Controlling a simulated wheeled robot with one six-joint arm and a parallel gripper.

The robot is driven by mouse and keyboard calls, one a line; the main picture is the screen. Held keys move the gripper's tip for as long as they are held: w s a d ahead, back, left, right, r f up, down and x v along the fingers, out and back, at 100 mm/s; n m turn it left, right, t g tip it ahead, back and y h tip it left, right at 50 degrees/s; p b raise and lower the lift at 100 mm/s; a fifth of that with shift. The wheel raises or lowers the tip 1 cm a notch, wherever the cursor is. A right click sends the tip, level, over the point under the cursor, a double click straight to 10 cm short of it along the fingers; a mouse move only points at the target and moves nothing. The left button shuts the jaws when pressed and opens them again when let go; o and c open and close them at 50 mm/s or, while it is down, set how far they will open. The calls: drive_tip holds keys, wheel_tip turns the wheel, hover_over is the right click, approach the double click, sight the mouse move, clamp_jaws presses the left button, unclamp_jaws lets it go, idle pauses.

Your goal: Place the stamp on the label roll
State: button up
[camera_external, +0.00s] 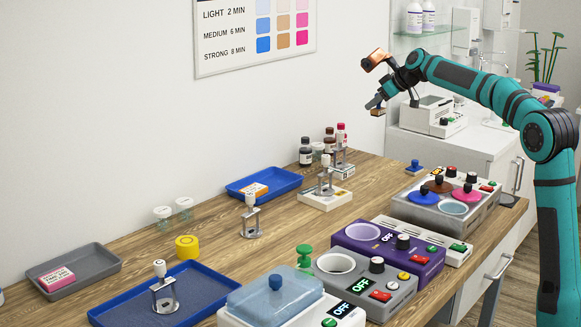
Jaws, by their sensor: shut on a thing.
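My gripper (374,103) is high at the upper right, above the far part of the wooden bench. It is shut on a small brown thing that looks like the stamp (378,112); the fingers hide most of it, so its shape is unclear. A short yellow roll (187,247), which looks like the label roll, stands on the bench at the lower left, behind the blue tray. Nothing shows on top of it. My gripper is well above it and far to its right.
A blue tray (207,299) holds a metal clamp-like stand. A grey tray (100,258) with a pink box is at left. Another blue tray (283,178) and glass jars (163,215) stand behind. Several devices (388,246) line the front edge. A green-knobbed piece (304,254) stands mid-bench.

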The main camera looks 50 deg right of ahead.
drive_tip(key=w+a+r+n+y, duration=0.1)
drive_tip(key=w+a, duration=0.3)
drive_tip(key=a, duration=0.5)
drive_tip(key=w+a+n+y, duration=0.1)
drive_tip(key=w+a, duration=0.2)
drive_tip(key=a, duration=0.6)
drive_tip(key=n+g+y, duration=0.4)
drive_tip(key=n, duration=0.3)
hover_over(181, 241)
wheel_tip(181, 241, down, 4)
drive_tip(key=shift+d+f, duration=0.1)
drive_tip(key=shift+f, duration=5.5)
drive_tip(key=shift+f, duration=0.1)
drive_tip(key=o, duration=1)
